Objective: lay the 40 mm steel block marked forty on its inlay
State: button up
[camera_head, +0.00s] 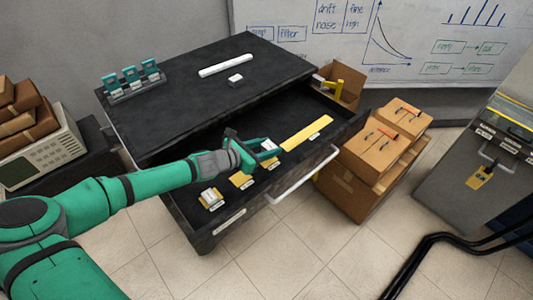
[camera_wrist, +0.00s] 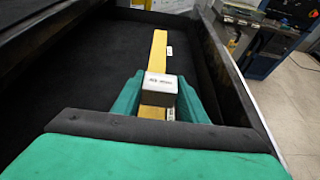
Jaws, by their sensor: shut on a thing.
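My gripper (camera_head: 262,150) is over the open drawer, with its two green fingers on either side of a pale steel block (camera_wrist: 161,84). The block also shows in the head view (camera_head: 268,144). Its top carries small dark print that I cannot read for sure. In the wrist view, part of a yellow inlay (camera_wrist: 153,112) shows just below the block, with a small white label beside it. I cannot tell whether the block touches it. A long yellow inlay (camera_head: 307,133) lies bare farther along the drawer. A smaller yellow inlay (camera_head: 242,180) shows nearer.
Another block (camera_head: 210,195) sits on the nearest inlay. A small block (camera_head: 235,79) and a white bar (camera_head: 226,70) lie on the cabinet top. The drawer's handle (camera_head: 303,178) and raised front wall border the inlays. Cardboard boxes (camera_head: 362,160) stand to the right.

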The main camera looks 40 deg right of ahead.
jog(key=shift+w+a+f, duration=0.1)
jog(key=shift+w+f, duration=0.05)
jog(key=shift+f, duration=0.8)
jog(key=shift+w+f, duration=0.1)
jog(key=shift+f, duration=0.8)
jog(key=shift+f, duration=0.15)
jog(key=o, duration=1.2)
jog(key=shift+a+r, duration=0.1)
jog(key=shift+r, duration=0.1)
jog(key=v, duration=1.1)
jog(key=shift+a+r, duration=0.1)
jog(key=shift+a, duration=0.3)
